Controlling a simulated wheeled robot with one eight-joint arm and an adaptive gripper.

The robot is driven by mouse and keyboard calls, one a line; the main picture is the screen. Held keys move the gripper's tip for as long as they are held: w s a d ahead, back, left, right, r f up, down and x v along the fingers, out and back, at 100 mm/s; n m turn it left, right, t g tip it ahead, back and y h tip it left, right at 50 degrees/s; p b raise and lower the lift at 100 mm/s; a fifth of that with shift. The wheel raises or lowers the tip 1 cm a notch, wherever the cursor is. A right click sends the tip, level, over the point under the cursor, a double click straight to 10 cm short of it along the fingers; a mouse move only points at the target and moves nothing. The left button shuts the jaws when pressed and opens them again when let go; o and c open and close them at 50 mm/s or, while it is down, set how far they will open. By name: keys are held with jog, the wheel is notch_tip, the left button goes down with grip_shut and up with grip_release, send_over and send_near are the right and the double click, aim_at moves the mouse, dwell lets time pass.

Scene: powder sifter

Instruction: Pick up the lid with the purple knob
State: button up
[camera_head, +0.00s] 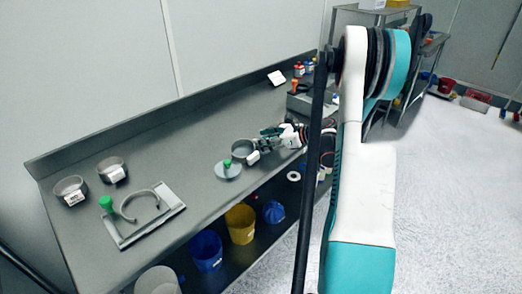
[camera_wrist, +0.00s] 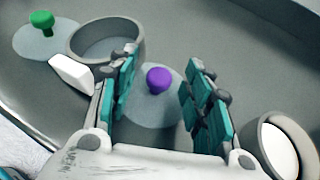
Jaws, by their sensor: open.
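The lid with the purple knob (camera_wrist: 159,80) lies flat on the grey bench in the wrist view, a pale disc with the round knob standing on it. My gripper (camera_wrist: 160,66) is open, with one teal-padded finger on each side of the knob and a gap between each finger and the knob. Nothing is held. In the head view my gripper (camera_head: 267,139) is low over the bench near its front edge, and I cannot make out the purple knob there.
A grey ring container (camera_wrist: 88,47) with a white tab stands close by the left finger. A lid with a green knob (camera_wrist: 42,22) lies beyond it. Another round container (camera_wrist: 262,145) is near the right finger. A metal stand (camera_head: 125,236) sits further left on the bench.

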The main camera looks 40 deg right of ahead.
grip_shut()
jog(key=shift+w+r, duration=0.1)
jog(key=shift+w, duration=0.05)
dwell(0.4)
